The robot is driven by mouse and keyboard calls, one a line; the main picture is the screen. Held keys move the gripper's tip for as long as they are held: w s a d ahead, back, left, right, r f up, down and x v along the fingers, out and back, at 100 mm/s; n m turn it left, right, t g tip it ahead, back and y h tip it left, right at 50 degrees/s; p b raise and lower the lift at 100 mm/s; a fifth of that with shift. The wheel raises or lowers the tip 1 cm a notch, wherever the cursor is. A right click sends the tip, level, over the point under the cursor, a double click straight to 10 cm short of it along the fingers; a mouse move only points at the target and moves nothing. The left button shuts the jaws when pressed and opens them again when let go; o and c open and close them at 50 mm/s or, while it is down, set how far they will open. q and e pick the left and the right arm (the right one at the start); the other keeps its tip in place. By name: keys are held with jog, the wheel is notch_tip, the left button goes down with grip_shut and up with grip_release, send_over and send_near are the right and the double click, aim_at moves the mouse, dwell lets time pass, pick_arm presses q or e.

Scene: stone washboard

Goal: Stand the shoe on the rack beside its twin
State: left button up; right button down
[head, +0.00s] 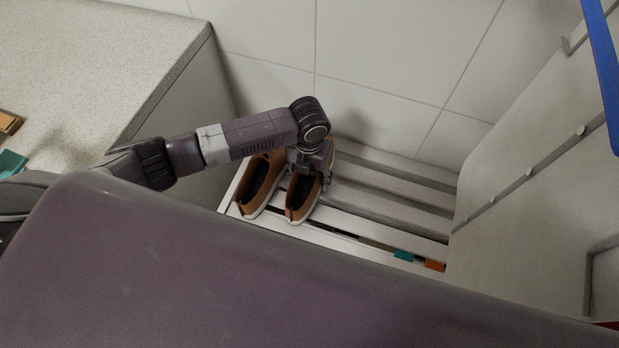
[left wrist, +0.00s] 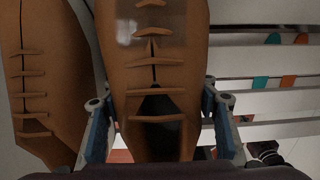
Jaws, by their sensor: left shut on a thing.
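A brown shoe (head: 301,196) with a pale sole is in the grip of my left gripper (head: 312,172). It is upright at the left part of the white slatted rack (head: 395,187), just right of its brown twin (head: 258,184). Their toes are hidden behind my arm. In the left wrist view, the held shoe (left wrist: 155,50) fills the middle between the blue-grey fingers of my left gripper (left wrist: 161,118), and the twin (left wrist: 42,90) is close on its left. Whether the held shoe's sole touches the slats is not clear. My right gripper is out of view.
Rack slats to the right of the shoes are bare. Teal (head: 403,255) and orange (head: 435,265) tabs mark the rack's front edge. A speckled counter (head: 90,60) stands at left, a pale cabinet (head: 545,180) at right, and a tiled wall (head: 385,50) behind.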

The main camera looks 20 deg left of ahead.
aim_at(309, 179)
pick_arm(q)
jog(key=shift+f, duration=0.45)
jog(key=shift+f, duration=0.1)
jog(key=o, duration=1.4)
jog(key=shift+r, duration=0.4)
notch_tip(309, 179, up, 11)
jog(key=shift+r+p, duration=0.2)
jog(key=shift+p, duration=0.15)
jog(key=shift+s, duration=0.1)
